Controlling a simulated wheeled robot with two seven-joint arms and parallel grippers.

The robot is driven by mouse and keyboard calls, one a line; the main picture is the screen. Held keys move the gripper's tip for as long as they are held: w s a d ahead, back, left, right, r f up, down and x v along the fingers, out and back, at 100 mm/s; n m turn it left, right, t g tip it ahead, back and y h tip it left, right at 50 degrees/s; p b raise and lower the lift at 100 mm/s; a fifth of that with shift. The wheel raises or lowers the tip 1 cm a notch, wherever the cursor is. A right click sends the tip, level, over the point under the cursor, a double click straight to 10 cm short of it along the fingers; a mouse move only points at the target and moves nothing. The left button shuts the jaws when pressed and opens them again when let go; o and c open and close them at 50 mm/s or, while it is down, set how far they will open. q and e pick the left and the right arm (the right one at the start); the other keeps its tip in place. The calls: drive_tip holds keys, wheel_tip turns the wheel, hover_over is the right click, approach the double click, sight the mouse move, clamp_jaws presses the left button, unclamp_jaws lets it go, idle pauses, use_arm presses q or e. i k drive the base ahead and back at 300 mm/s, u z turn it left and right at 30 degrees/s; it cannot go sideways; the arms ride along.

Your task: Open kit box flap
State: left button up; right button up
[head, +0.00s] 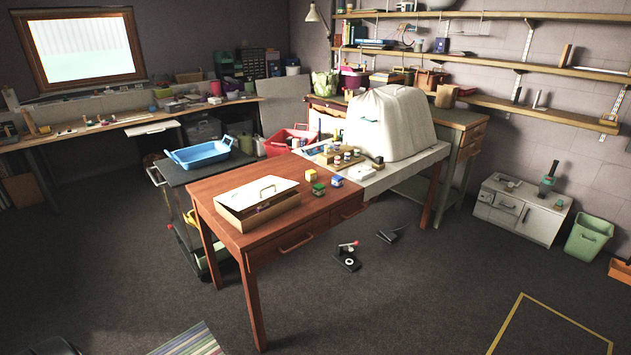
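The kit box (270,213) stands on the near part of the reddish-brown wooden table (225,222). Its flap (245,192) is pale, with a small handle on top. The flap covers most of the box. A narrow gap seems to show along the front between the flap and the tan wall, with something small and purplish in it. The rest of the inside is hidden. Neither of my grippers shows in the head view.
Several small coloured blocks (318,189) sit right of the box. A large white cover (390,125) stands behind them. A blue tray (201,154) is on the dark cart at left. Dark items (346,258) lie on the floor right of the table; floor in front is mostly clear.

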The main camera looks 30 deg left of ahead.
sight(245, 199)
drive_tip(key=u, duration=0.05)
drive_tip(key=i, duration=1.1)
drive_tip(key=u, duration=0.5)
